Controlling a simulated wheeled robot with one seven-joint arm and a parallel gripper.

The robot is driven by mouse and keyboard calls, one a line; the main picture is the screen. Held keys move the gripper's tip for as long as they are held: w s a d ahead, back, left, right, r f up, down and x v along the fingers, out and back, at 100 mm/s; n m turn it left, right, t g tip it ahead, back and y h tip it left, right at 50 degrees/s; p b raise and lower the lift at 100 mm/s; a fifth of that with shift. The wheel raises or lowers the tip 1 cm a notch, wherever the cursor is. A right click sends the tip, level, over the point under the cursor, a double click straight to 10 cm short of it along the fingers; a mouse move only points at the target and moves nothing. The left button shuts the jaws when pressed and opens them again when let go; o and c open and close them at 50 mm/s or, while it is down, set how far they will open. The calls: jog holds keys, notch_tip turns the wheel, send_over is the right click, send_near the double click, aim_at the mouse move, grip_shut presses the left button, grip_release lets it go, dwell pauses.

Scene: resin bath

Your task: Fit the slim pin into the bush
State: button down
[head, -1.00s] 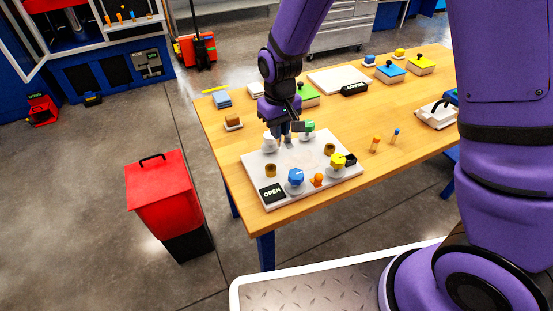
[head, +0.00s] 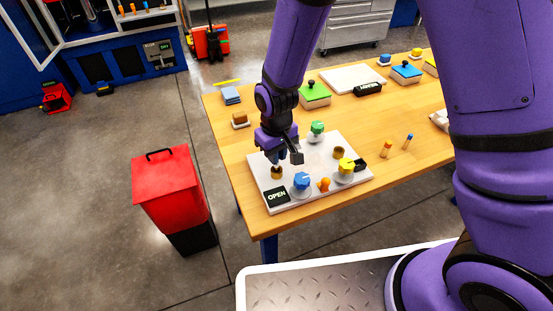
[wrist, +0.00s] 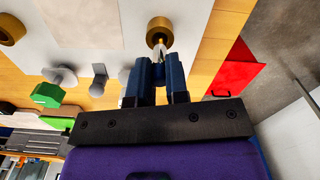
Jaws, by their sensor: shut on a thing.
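My gripper (wrist: 164,80) is shut on a slim silver pin (wrist: 158,46), which points out past the fingertips. In the wrist view, the pin's far end overlaps a brass bush (wrist: 159,24) on the white board (wrist: 190,40). I cannot tell whether the tip is inside the hole or just above it. In the head view, my gripper (head: 284,158) is low over the board's left side, right at this bush (head: 277,173). The pin is mostly hidden there. A second brass bush (head: 338,153) stands farther right on the board.
The board also carries a blue knob (head: 301,181), a green knob (head: 317,128), a yellow knob (head: 346,166), an orange piece (head: 324,185) and an OPEN sign (head: 277,196). Two small pegs (head: 387,148) stand on the table to the right. A red bin (head: 170,188) is left of the table.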

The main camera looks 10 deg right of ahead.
jog(key=shift+f, duration=1.15)
jog(key=shift+f, duration=0.1)
jog(key=c, duration=1.1)
grip_release()
notch_tip(320, 180, up, 12)
jog(key=shift+r, duration=0.15)
